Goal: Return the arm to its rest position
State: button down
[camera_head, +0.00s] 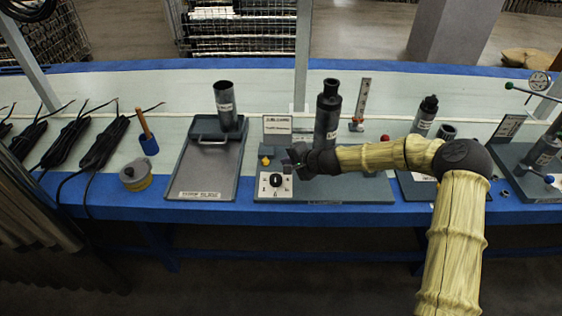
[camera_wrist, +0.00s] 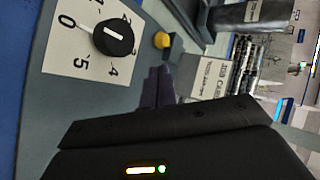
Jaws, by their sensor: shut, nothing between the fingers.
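My arm, in a yellowish sleeve, reaches in from the lower right of the head view and bends left over the bench. My gripper (camera_head: 298,157) is shut and empty at its end. It is just above and right of the black rotary knob (camera_head: 276,180) on its white dial plate, close to a yellow button (camera_head: 266,160). In the wrist view, the closed fingers (camera_wrist: 158,86) are apart from the knob (camera_wrist: 113,38) and below the yellow button (camera_wrist: 162,41). The dial numbers are partly visible; I cannot tell the exact setting.
A dark tall cylinder (camera_head: 327,115) stands behind my forearm. Left are a grey tray (camera_head: 190,180) bearing a shorter tube (camera_head: 226,106), a tape roll (camera_head: 135,174) and cables. Right are a small bottle (camera_head: 425,116) and a gauge stand (camera_head: 540,82). The floor before the blue bench edge (camera_head: 225,215) is clear.

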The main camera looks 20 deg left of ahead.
jog(key=shift+v, duration=1.1)
jog(key=s+d+n, duration=0.1)
jog(key=s+d, duration=0.1)
jog(key=s+d+n+g+h, duration=0.1)
jog(key=s+d, duration=0.1)
jog(key=s+d+n+h, duration=0.1)
jog(key=s+d+n, duration=0.1)
jog(key=shift+r+g, duration=0.3)
jog(key=shift+r, duration=0.05)
jog(key=s+d+r+n+g+h, duration=0.1)
jog(key=s+d+r+h, duration=0.35)
jog(key=s+d, duration=0.7)
jog(key=s+d+r+n+h, duration=0.1)
jog(key=s+d+r+h, duration=0.3)
jog(key=s+d, duration=0.75)
jog(key=w+d+r+p, duration=0.1)
jog(key=r+p, duration=1)
jog(key=w+d+r+y+p, duration=0.1)
jog(key=d+r+p, duration=0.1)
jog(key=r+p, duration=0.9)
jog(key=shift+r+p, duration=0.4)
jog(key=shift+r, duration=0.35)
